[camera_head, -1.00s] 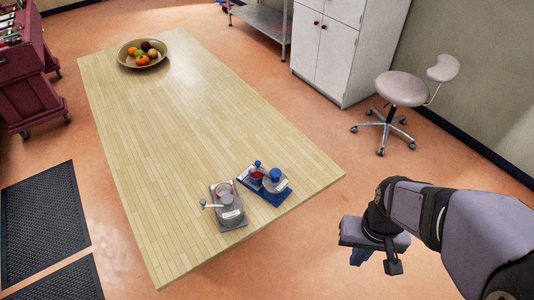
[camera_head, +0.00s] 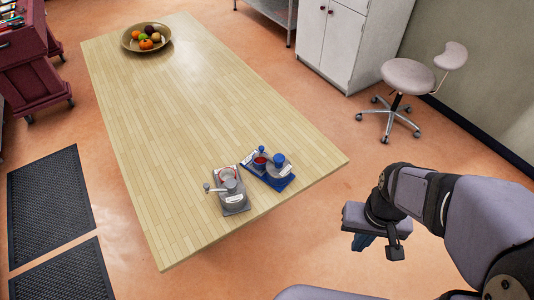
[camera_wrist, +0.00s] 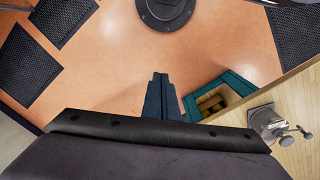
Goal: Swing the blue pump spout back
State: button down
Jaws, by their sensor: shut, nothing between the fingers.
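The blue pump (camera_head: 278,176) stands on a blue base near the right front corner of the wooden table (camera_head: 200,100). It has a blue upright part, a red-topped cup and a white label. Which way its spout points is too small to tell. A grey pump (camera_head: 234,202) on a grey base stands just left of it, its arm pointing left; a grey pump also shows at the right edge of the wrist view (camera_wrist: 268,122). My gripper (camera_head: 361,243) hangs off the table's right side, apart from both pumps. Its dark blue fingers (camera_wrist: 160,80) are together and empty.
A bowl of fruit (camera_head: 146,49) stands at the table's far end; the middle of the table is clear. A stool (camera_head: 408,76) and white cabinet (camera_head: 340,40) stand beyond. A teal open box (camera_wrist: 232,82) sits below the table's edge in the wrist view.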

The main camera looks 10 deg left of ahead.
jog(key=c, duration=2.5)
grip_release()
jog(key=o, duration=0.6)
jog(key=shift+w, duration=0.1)
jog(key=shift+c, duration=0.2)
jog(key=shift+o, duration=1.1)
jog(key=w+a+r+n+t+b, duration=0.1)
jog(key=w+a, duration=0.3)
jog(key=w, duration=0.4)
jog(key=shift+w+a+n, duration=0.25)
jog(key=shift+n, duration=0.15)
jog(key=n+t+y+b, duration=0.2)
jog(key=n+t+b, duration=0.1)
jog(key=n, duration=0.1)
send_near(261, 148)
jog(key=shift+p+x, duration=1.5)
jog(key=shift+x, duration=2.2)
jog(key=shift+w+d, duration=0.1)
grip_shut()
